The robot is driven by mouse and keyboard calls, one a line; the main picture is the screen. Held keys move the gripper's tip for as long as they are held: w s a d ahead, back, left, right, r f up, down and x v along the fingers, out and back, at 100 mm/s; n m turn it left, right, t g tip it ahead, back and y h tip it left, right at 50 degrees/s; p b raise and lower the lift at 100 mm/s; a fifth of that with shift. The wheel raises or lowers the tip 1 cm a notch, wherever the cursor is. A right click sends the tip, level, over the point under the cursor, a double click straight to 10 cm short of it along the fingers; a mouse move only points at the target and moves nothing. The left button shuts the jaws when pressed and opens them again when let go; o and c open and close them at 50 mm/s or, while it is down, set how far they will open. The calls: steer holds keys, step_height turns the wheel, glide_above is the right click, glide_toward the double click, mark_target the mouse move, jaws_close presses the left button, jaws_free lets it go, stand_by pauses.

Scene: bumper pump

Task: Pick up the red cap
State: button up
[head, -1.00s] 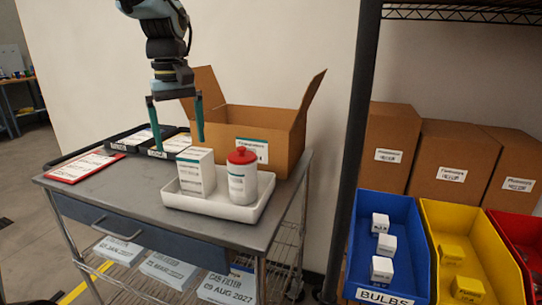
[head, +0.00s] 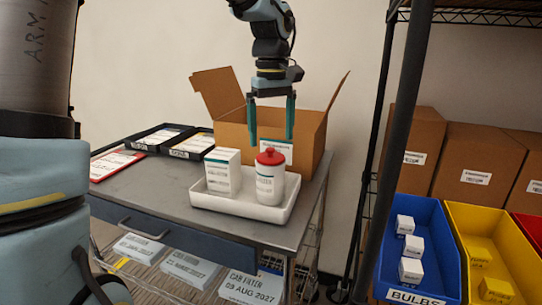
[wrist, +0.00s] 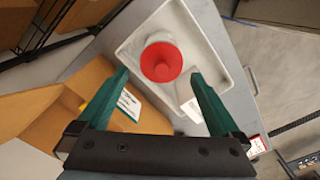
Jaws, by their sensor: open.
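The red cap (head: 271,156) sits on top of a white bottle (head: 270,185) that stands upright in a white tray (head: 240,209) on the cart. In the wrist view the red cap (wrist: 161,62) lies beyond and between my fingertips. My gripper (head: 271,137) is open and empty. In the head view its two teal fingers point down just above the cap, one to each side. In the wrist view my gripper (wrist: 159,75) shows nothing between the fingers touching them.
A white box (head: 222,172) stands left of the bottle in the tray. An open cardboard box (head: 232,128) with raised flaps stands behind. Black trays (head: 160,140) lie at the cart's back left. A shelf post (head: 405,110) and blue bin (head: 440,250) are at right.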

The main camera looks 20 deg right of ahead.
mark_target(270, 148)
steer(key=shift+w+a+f, duration=0.1)
steer(key=shift+f, duration=1.8)
steer(key=c, duration=1.1)
